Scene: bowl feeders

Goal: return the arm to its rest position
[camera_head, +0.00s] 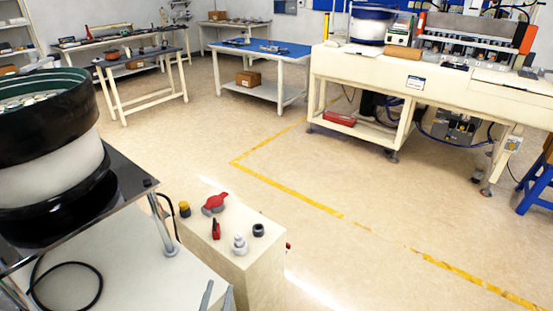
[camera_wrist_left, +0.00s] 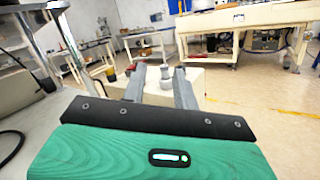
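Only the tips of my left gripper (camera_head: 217,298) show at the bottom edge of the head view, in front of the beige box-shaped stand (camera_head: 262,262). In the left wrist view, the two grey fingers of my left gripper (camera_wrist_left: 160,85) stand apart with nothing held between them. A small grey-white part (camera_wrist_left: 179,72) shows beyond the fingers, apart from them. My right gripper and right arm are not in view.
The stand's top holds a red part (camera_head: 215,203), a grey-white part (camera_head: 240,245), a black ring (camera_head: 258,230) and other small parts. A bowl feeder (camera_head: 55,165) stands at left. Open floor (camera_head: 380,230) with yellow tape lies at right; tables stand behind.

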